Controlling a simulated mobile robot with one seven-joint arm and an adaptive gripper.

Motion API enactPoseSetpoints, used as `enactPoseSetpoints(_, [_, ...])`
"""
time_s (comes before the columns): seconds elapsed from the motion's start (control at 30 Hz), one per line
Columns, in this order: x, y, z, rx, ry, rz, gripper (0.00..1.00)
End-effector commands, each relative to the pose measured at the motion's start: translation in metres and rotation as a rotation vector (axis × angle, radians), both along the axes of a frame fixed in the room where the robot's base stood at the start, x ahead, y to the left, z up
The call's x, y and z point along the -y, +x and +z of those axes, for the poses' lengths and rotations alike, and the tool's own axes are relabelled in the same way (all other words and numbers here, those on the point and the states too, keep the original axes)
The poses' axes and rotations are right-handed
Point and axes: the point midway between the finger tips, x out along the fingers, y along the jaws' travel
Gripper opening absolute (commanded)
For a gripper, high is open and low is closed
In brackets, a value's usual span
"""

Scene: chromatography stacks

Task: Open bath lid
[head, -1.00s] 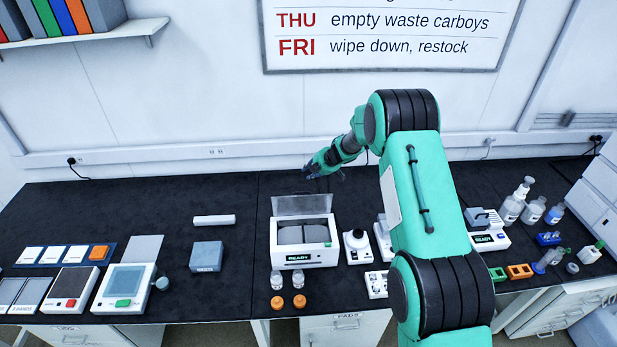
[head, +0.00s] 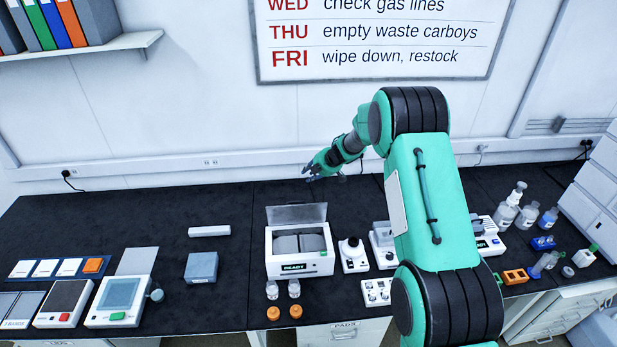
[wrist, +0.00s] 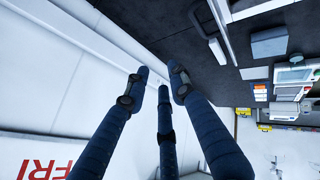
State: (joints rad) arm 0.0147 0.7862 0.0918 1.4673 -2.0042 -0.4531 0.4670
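A white box-shaped unit (head: 299,258) with a READY display stands mid-bench in the head view and looks like the bath. Its grey see-through lid panel (head: 297,213) stands raised at the back, and two grey blocks (head: 299,243) show inside. A second READY unit (head: 489,238) at the right is partly hidden by my arm. My gripper (head: 312,174) hangs above the back of the bench, behind and above the raised lid, apart from it. In the wrist view my gripper (wrist: 156,88) has its dark fingers spread, with nothing between them.
A white bar (head: 209,231) and a blue-grey block (head: 201,267) lie left of the box. A white device with a black knob (head: 352,250) stands close on its right. Small vials (head: 294,288) stand in front. Bottles (head: 506,211) stand at the right. The bench behind the box is clear.

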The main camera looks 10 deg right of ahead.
Motion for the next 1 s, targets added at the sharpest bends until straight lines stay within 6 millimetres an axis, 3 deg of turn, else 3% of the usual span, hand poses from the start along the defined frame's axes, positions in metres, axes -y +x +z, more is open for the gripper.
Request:
enactPoseSetpoints(0.3, [0.006, -0.002, 0.015, 0.002, 0.0, -0.001, 0.24])
enactPoseSetpoints(1.0, [0.007, -0.003, 0.016, 0.001, 0.0, 0.0, 0.24])
